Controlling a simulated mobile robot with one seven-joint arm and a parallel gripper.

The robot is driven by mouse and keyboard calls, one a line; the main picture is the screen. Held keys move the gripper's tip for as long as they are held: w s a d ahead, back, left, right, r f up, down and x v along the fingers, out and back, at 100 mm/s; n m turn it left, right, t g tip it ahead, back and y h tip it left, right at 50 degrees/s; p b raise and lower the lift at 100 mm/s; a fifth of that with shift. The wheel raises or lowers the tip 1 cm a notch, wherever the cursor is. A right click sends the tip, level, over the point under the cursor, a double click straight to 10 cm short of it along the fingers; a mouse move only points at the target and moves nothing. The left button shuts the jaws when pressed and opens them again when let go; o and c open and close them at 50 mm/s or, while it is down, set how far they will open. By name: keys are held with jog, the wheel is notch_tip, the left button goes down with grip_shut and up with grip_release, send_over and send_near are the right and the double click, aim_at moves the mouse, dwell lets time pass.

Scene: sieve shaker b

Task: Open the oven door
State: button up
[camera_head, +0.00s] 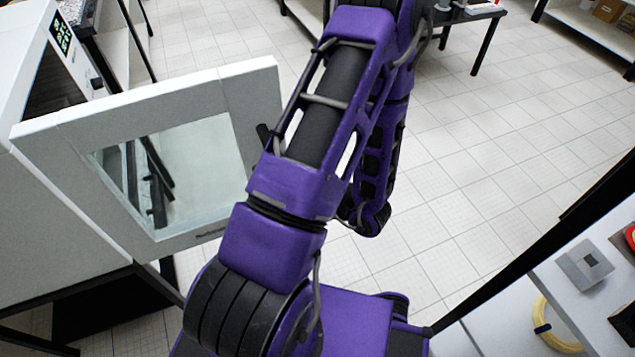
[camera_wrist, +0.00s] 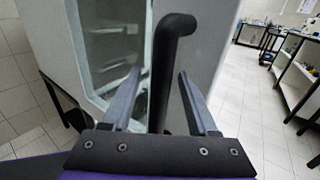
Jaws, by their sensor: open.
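The white oven (camera_head: 22,45) stands at the left in the head view, with a small lit display on its front. Its door (camera_head: 70,135), a white frame around a glass window, stands swung out from the body, and a dark opening shows behind it. The black bar handle (camera_wrist: 162,75) shows in the wrist view, upright with a bent top. A bit of the handle (camera_head: 264,136) also shows in the head view beside my arm. My gripper (camera_wrist: 161,74) is open, with one finger on each side of the handle. Contact with it cannot be told. My arm hides the gripper in the head view.
Tables and shelves stand at the back. The tiled floor (camera_head: 480,170) between them is clear. A dark stand is under the oven.

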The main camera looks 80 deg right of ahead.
jog(key=v, duration=1.7)
jog(key=shift+a, duration=0.1)
